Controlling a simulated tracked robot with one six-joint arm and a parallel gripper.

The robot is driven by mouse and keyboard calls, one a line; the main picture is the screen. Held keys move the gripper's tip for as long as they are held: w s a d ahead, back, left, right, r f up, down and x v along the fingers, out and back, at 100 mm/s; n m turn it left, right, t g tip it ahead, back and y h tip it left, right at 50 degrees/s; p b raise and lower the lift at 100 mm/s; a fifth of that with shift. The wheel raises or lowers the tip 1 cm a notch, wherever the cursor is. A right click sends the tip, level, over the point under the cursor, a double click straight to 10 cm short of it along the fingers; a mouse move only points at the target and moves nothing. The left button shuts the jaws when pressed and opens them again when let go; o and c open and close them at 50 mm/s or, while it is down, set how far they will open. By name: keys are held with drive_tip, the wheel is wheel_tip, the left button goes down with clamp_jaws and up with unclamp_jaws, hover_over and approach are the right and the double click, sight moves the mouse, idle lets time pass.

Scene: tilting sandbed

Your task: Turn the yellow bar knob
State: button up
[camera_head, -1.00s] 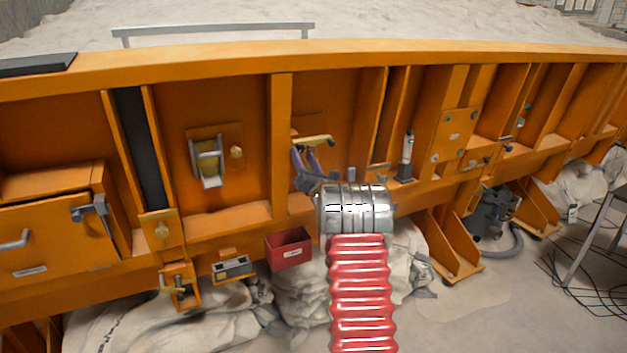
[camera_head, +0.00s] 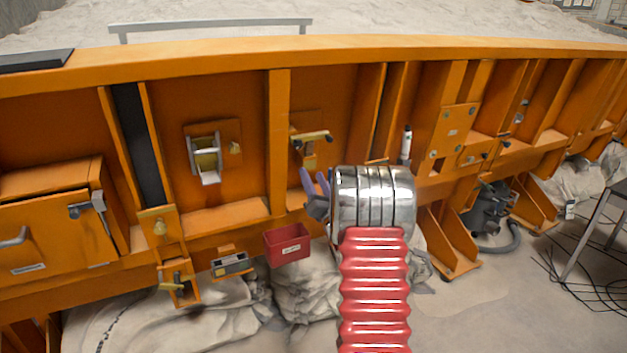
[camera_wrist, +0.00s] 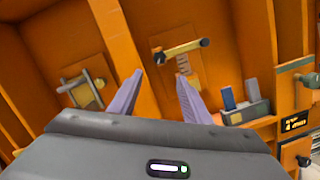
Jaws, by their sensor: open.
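The yellow bar knob (camera_head: 312,138) is a roughly level bar with a dark right end, on an orange plate on the sandbed's side wall. In the wrist view the bar (camera_wrist: 180,50) lies beyond the fingertips, rising slightly to the right, with a pale scale strip below it. My gripper (camera_head: 315,182) has two purple fingers, spread apart and empty, below the knob in the head view. In the wrist view the gripper (camera_wrist: 160,78) points at the wall, a little below and left of the bar. The fingers are clear of it.
A reel (camera_head: 206,158) with a small yellow knob beside it is on the panel to the left. A red bin (camera_head: 288,246) hangs below. Vertical orange ribs (camera_head: 279,140) flank the knob's bay. A white-topped cylinder (camera_head: 406,145) stands to the right.

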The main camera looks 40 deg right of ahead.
idle(0.3)
drive_tip(key=s+a+r+m+g+y, duration=0.2)
drive_tip(key=a+r+m+g, duration=0.15)
drive_tip(key=a+m, duration=0.6)
drive_tip(key=s+a+r+m+g+y, duration=0.1)
drive_tip(key=s+a+r+m+g, duration=0.25)
drive_tip(key=a, duration=1.15)
drive_tip(key=s+a+f+m+g+y, duration=0.2)
drive_tip(key=s+a+f+m+g, duration=0.2)
drive_tip(key=s+a, duration=0.6)
drive_tip(key=s+a+f+m+g+y, duration=0.2)
drive_tip(key=s+a+m, duration=0.7)
drive_tip(key=s, duration=0.8)
drive_tip(key=a+f+g, duration=0.1)
drive_tip(key=a, duration=0.1)
drive_tip(key=shift+s+a+f+g+y, duration=0.3)
drive_tip(key=shift+s+f+g+y, duration=0.05)
drive_tip(key=shift+s+g+y, duration=0.05)
drive_tip(key=shift+c, duration=0.4)
